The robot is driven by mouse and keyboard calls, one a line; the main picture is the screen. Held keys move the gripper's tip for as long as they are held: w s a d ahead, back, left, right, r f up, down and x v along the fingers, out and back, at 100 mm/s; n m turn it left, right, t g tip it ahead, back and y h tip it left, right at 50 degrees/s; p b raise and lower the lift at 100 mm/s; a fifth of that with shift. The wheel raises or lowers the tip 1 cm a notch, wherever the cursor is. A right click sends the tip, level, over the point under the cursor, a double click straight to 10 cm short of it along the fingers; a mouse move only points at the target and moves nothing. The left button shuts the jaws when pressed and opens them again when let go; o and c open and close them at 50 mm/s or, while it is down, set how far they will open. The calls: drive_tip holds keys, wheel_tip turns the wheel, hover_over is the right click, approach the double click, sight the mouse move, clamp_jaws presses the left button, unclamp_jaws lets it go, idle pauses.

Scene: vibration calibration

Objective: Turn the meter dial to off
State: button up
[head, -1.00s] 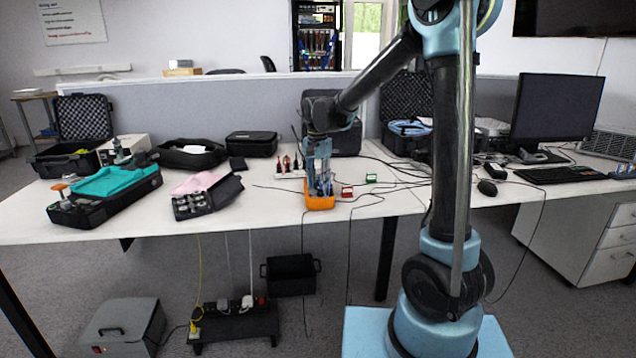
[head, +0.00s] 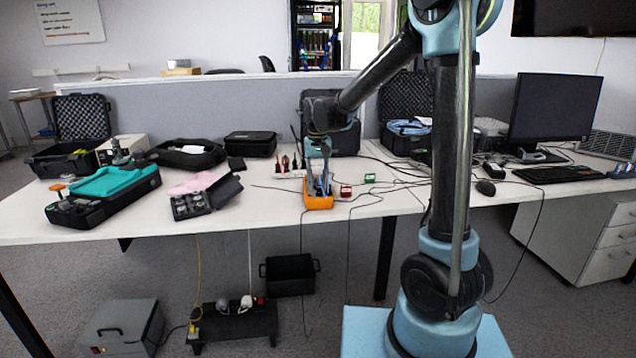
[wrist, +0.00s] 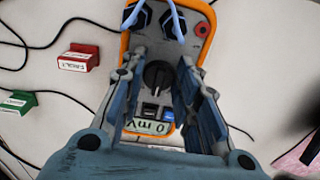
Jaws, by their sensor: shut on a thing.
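The orange-rimmed meter (head: 319,203) lies on the white table, under my gripper (head: 318,182). The wrist view shows the meter (wrist: 122,45) with its black dial (wrist: 156,74) in the middle. The display (wrist: 150,127) reads 0 mV, upside down in this view. My gripper (wrist: 161,72) points down at the meter, with one finger on each side of the dial, and is shut on it. The fingers hide the meter's sides, and the dial's markings are too small to read.
A red block (wrist: 78,58) and a green block (wrist: 16,102) lie to the left in the wrist view. Black cables cross the table. An open black case (head: 205,195) stands left of the meter.

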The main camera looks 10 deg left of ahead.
sight(318, 182)
idle(0.4)
drive_tip(key=o, duration=0.7)
wheel_tip(318, 182, up, 12)
idle(0.4)
